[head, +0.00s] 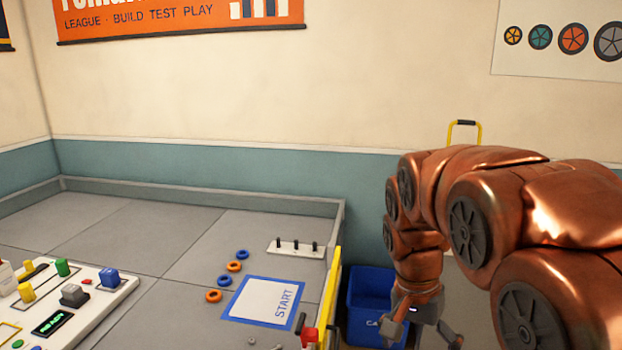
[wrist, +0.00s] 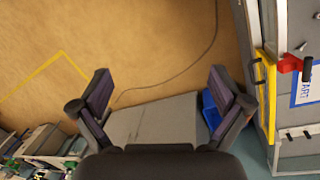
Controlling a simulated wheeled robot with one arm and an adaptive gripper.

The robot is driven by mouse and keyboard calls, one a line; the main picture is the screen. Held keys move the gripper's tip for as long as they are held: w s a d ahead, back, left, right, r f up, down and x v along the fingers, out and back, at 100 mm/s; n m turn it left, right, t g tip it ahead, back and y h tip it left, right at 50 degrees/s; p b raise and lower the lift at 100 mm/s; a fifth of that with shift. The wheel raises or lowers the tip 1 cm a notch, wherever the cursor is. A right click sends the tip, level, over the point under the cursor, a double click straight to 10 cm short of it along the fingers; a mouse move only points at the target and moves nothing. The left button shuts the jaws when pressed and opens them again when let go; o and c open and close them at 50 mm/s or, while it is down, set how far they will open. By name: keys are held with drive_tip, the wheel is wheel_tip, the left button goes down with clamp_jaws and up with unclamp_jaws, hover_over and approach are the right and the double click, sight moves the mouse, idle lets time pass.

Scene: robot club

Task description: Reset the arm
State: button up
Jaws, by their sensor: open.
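My copper-coloured arm reaches in from the right of the head view and bends down at its far end. My gripper (head: 432,338) hangs at the bottom of that view, in front of a blue bin (head: 366,290); its fingertips are partly cut off by the frame edge. In the wrist view my gripper (wrist: 160,92) has its two dark fingers spread wide apart, with nothing between them but the floor and a grey surface beyond. It is open and empty.
A low-walled grey field (head: 130,235) fills the left, with a START mat (head: 262,302), blue and orange rings, a white peg stand (head: 296,248) and a white panel (head: 105,295) of coloured blocks. A yellow bar (head: 331,285) with a red part edges it. A cable (wrist: 185,70) lies on the floor.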

drive_tip(key=s+f+n, duration=0.3)
drive_tip(key=s, duration=0.7)
drive_tip(key=s+f+n+y, duration=0.1)
drive_tip(key=s+f+n, duration=0.2)
drive_tip(key=s, duration=0.7)
drive_tip(key=shift+s+d+f+n+y, duration=0.2)
drive_tip(key=shift+s+n+y, duration=0.1)
drive_tip(key=shift+n, duration=0.4)
